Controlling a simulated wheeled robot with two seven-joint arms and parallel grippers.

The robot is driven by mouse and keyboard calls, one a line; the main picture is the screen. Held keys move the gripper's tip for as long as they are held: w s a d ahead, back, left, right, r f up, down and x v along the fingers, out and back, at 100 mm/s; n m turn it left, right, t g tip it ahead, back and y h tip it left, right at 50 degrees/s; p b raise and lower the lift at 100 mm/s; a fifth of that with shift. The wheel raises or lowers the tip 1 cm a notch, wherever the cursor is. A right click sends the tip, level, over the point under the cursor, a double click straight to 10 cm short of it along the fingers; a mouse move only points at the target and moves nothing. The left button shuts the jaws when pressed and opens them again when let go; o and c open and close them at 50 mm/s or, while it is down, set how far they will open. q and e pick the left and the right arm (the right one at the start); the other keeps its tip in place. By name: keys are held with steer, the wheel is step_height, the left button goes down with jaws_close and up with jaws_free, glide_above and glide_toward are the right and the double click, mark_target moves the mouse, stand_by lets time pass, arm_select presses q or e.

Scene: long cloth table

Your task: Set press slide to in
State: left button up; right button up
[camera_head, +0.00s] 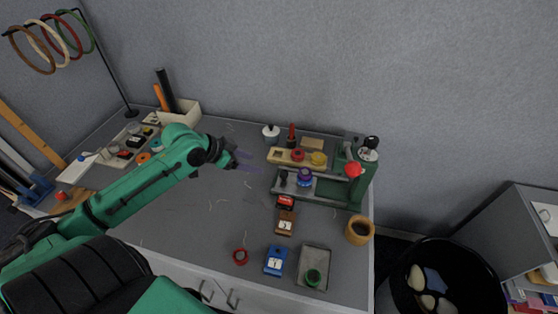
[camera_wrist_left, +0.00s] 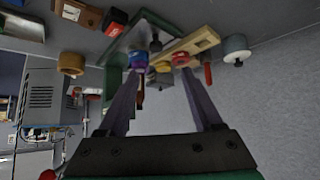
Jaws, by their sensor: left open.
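A green press (camera_head: 366,182) with a red knob (camera_head: 353,169) stands at the right end of the table. A grey rail (camera_head: 330,190) runs left from it. A blue-purple round piece (camera_head: 305,178) sits on the rail, and a small black knob (camera_head: 284,176) is at its left end. I cannot tell how far in the slide sits. My left gripper (camera_head: 252,161) is open and empty, left of the rail's end and apart from it. In the left wrist view the blue-purple piece (camera_wrist_left: 138,62) shows near one finger, beyond the tips. My right gripper is not in view.
Behind the rail lies a wooden board (camera_head: 281,157) with red and yellow round pieces. A white pot (camera_head: 271,133) stands behind it. In front are a brown block (camera_head: 285,222), a blue block (camera_head: 274,261), a grey tray (camera_head: 318,256) and a tan cup (camera_head: 359,230). The table's middle is mostly clear.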

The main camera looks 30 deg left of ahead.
mark_target(284, 173)
arm_select(q)
steer(key=x, duration=1.3)
steer(key=shift+s+d, duration=0.15)
steer(key=shift+d, duration=0.25)
steer(key=shift+d+f, duration=0.15)
steer(key=shift+f, duration=0.05)
steer(key=shift+w+f, duration=0.15)
steer(key=shift+w, duration=0.05)
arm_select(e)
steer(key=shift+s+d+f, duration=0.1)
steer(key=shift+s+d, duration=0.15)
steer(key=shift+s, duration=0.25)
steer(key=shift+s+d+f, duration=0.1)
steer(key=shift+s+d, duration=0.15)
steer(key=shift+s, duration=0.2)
arm_select(q)
steer(key=c, duration=1)
jaws_close()
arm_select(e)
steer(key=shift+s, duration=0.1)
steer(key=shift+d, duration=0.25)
